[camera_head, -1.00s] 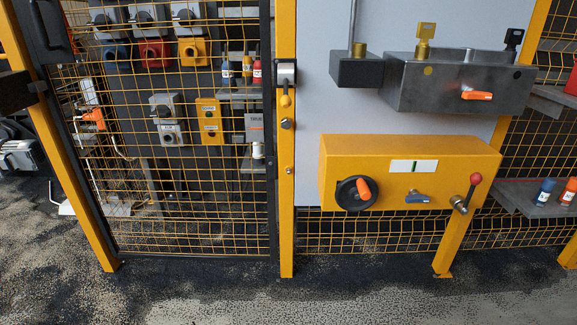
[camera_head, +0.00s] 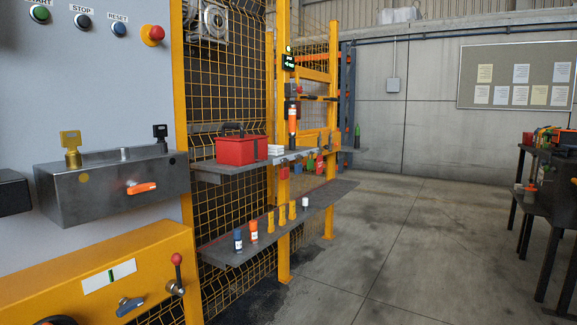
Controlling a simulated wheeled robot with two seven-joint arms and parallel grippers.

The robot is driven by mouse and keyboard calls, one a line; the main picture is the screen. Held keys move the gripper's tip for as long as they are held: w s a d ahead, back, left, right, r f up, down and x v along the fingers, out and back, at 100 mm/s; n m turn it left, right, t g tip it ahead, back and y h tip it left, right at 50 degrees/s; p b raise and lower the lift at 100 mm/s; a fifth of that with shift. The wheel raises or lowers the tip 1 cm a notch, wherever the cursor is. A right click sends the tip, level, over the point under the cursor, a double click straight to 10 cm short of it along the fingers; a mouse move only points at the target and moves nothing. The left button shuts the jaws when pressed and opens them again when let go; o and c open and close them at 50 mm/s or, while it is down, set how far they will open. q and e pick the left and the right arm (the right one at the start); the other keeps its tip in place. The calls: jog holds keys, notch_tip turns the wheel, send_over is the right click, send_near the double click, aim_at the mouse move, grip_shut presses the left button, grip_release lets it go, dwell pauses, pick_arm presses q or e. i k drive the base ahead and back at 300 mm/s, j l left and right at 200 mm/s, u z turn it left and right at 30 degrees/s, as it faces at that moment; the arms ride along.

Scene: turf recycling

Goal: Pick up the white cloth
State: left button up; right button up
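A small white item that looks like a folded cloth (camera_head: 276,149) lies on the upper grey shelf (camera_head: 222,168), just right of a red toolbox (camera_head: 240,149). It is small in the head view, so I cannot be sure that it is cloth. Neither of my grippers is in view.
A lower shelf (camera_head: 318,199) holds a blue bottle (camera_head: 238,241), an orange bottle (camera_head: 254,231) and several yellow items. A yellow control box (camera_head: 110,275) and grey lock box (camera_head: 105,187) jut out at left. A dark table (camera_head: 548,190) stands at right. The floor between (camera_head: 410,240) is clear.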

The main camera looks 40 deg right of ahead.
aim_at(273, 150)
jog(key=z, duration=1.3)
jog(key=u, duration=1.3)
jog(key=z, duration=1.3)
jog(key=i+l+u, duration=0.2)
jog(key=i+l, duration=0.3)
